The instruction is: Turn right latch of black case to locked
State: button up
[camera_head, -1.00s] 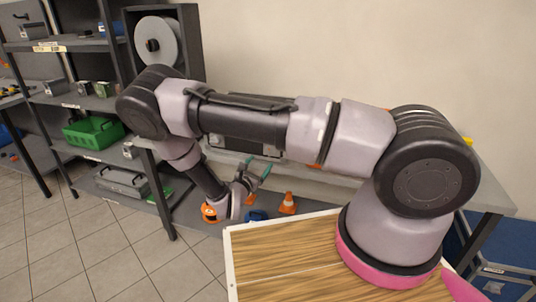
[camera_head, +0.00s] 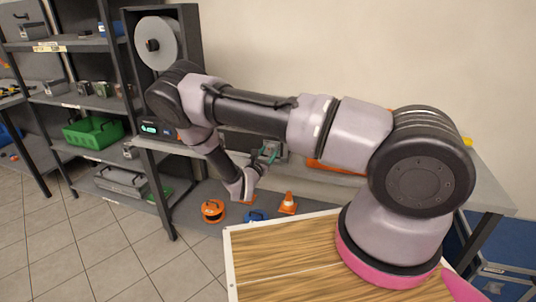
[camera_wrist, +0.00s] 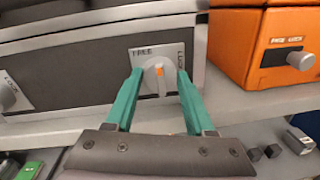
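The black case (camera_wrist: 75,75) with silver edging stands on the grey bench in the wrist view. The knob stands roughly upright between the two words. My gripper (camera_wrist: 160,75) has its green fingers apart, one on each side of the knob, with no clear contact visible. Part of the left latch (camera_wrist: 10,94) shows at the left edge. In the head view my gripper (camera_head: 268,152) is at the bench front, and my arm hides most of the case.
An orange case (camera_wrist: 262,45) with its own latch stands close to the right. Small dark and grey items (camera_wrist: 298,141) lie on the lower shelf. Orange cones (camera_head: 288,203) and an orange round object (camera_head: 213,211) are below the bench. Shelves with a green crate (camera_head: 94,133) stand left.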

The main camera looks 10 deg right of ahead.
grip_shut()
jog(key=m, duration=0.7)
jog(key=shift+d+g, duration=0.15)
jog(key=shift+g, duration=0.15)
jog(key=m, duration=0.5)
jog(key=shift+s+m+y, duration=0.1)
jog(key=shift+m+y, duration=0.2)
jog(key=shift+y, duration=0.1)
jog(key=m, duration=0.4)
jog(key=shift+d+f+y, duration=0.1)
jog(key=shift+y, duration=0.3)
jog(key=shift+m, duration=0.3)
